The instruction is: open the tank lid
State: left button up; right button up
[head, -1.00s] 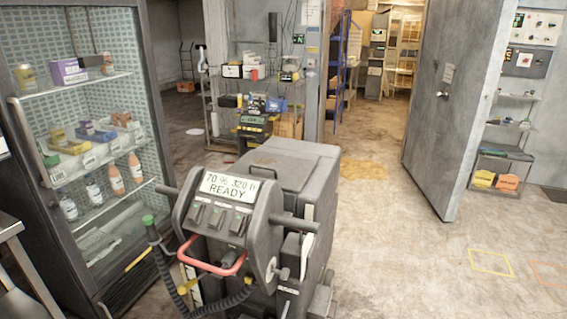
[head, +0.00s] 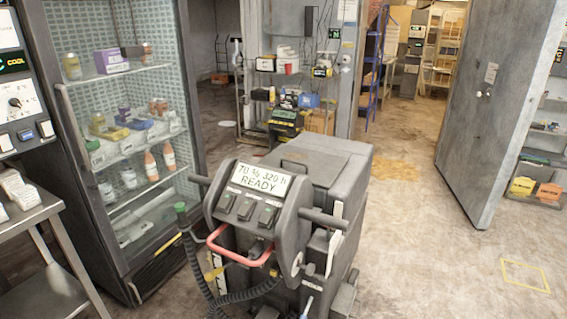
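A dark grey floor machine (head: 325,225) stands in the lower middle of the head view, its control panel (head: 250,205) toward me. The panel display reads "70 % 320 h READY". Behind the panel is the boxy tank body, with a flat grey lid (head: 320,160) on top. The lid looks closed. A red handle bar (head: 240,253) and a coiled black hose hang at the panel's front. Neither of my grippers is in view.
A glass-door fridge (head: 130,140) with bottles and boxes stands at left, beside a metal table (head: 45,210). A large grey door (head: 505,100) stands open at right. A stocked shelf rack (head: 285,85) is behind the machine. The floor to the right is mostly clear.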

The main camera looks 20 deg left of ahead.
aim_at(324, 169)
jog(key=i+l+u, duration=0.25)
jog(key=u, duration=0.15)
jog(key=i+l+u, duration=0.25)
jog(key=l+u, duration=0.15)
